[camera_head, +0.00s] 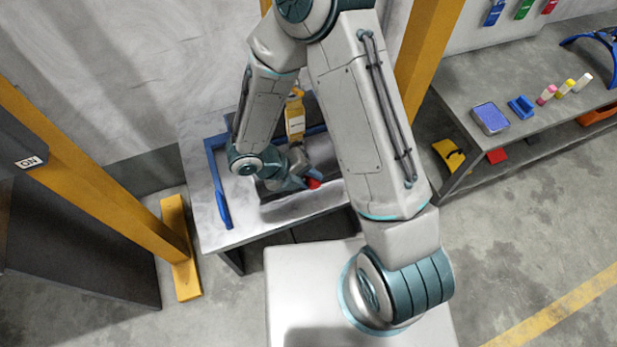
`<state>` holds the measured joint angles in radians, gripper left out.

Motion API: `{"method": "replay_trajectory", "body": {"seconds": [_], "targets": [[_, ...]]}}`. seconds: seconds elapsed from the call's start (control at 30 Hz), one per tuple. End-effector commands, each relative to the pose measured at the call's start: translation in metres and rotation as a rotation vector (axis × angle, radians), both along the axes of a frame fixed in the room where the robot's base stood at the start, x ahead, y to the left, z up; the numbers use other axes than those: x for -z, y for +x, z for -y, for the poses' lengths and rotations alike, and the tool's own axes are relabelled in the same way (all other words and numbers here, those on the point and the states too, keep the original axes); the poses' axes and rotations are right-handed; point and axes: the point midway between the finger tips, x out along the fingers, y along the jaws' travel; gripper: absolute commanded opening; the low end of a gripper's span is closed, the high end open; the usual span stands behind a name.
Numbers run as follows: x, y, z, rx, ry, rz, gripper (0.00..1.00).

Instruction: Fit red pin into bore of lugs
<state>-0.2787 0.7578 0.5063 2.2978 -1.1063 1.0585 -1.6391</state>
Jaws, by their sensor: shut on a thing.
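My gripper (300,181) is low over the grey table (213,238), at the end of my bent arm. It is shut on the red pin (314,183), of which only a small red end shows beside the fingers. A bit of blue shows just above the red end; I cannot tell what it belongs to. The lugs and their bore cannot be made out, as my wrist and forearm cover much of the table. I cannot tell whether the pin touches anything besides the gripper.
A blue rail (217,185) edges the table's left side. A yellow-orange object (295,120) stands at the back, partly behind my arm. Yellow posts (95,170) flank the table. At right, a bench (465,90) carries a blue tray (491,118) and several small coloured items.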

Motion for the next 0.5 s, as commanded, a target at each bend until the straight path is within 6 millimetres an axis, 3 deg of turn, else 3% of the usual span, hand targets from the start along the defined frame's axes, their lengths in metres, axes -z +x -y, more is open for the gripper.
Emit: {"method": "replay_trajectory", "body": {"seconds": [0.5], "targets": [[0.0, 0.013, -0.004, 0.001, 0.0, 0.001, 0.0]]}}
